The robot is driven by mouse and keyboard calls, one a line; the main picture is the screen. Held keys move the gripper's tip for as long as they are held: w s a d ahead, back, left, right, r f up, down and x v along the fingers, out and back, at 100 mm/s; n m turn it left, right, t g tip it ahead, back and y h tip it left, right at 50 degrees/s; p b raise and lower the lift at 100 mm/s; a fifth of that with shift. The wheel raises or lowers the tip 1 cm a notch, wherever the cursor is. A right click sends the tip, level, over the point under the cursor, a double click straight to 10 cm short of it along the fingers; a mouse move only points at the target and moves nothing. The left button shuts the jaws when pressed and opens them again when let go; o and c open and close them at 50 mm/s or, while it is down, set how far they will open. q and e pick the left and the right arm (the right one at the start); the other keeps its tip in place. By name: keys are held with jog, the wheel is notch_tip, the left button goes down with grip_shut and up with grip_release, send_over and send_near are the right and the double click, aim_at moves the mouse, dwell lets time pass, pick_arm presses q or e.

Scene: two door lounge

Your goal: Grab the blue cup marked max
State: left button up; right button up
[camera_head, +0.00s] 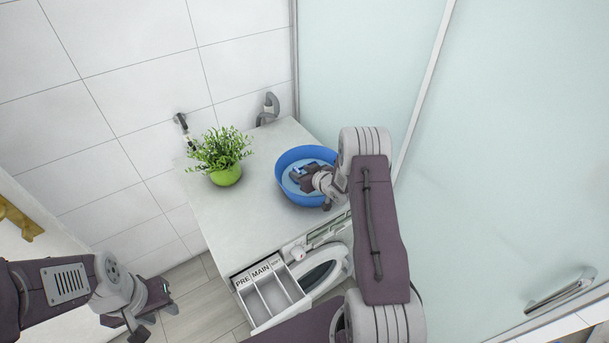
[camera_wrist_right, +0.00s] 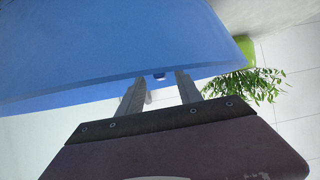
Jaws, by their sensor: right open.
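A blue round basin (camera_head: 285,192) stands on the white washing machine top (camera_head: 232,222). No "max" marking is readable, and I cannot make out a separate cup. My right gripper (camera_head: 303,173) is over the basin's inside, its arm covering the basin's right side. In the right wrist view the blue wall (camera_wrist_right: 100,45) fills the upper left, just beyond the parted fingers of my right gripper (camera_wrist_right: 158,88). A small dark-blue bit shows between the fingertips; I cannot tell what it is. My left gripper (camera_head: 157,306) is open and empty, low at the left.
A green potted plant (camera_head: 226,175) stands left of the basin. The detergent drawer (camera_head: 267,299), labelled PRE and MAIN, is pulled out at the front. A frosted glass panel (camera_head: 505,150) is at the right. The top's front left is clear.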

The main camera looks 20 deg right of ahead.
aim_at(297, 170)
jog(key=x, duration=0.2)
jog(key=shift+w+f, duration=0.25)
jog(key=shift+w, duration=0.1)
jog(key=shift+w+a+f, duration=0.15)
jog(key=shift+w+a, duration=0.05)
jog(key=shift+w, duration=0.15)
jog(key=shift+s+d, duration=0.1)
jog(key=shift+s, duration=0.05)
jog(key=c, duration=0.5)
grip_shut()
jog(key=shift+r, duration=0.2)
notch_tip(297, 170, up, 10)
jog(key=shift+f, duration=0.1)
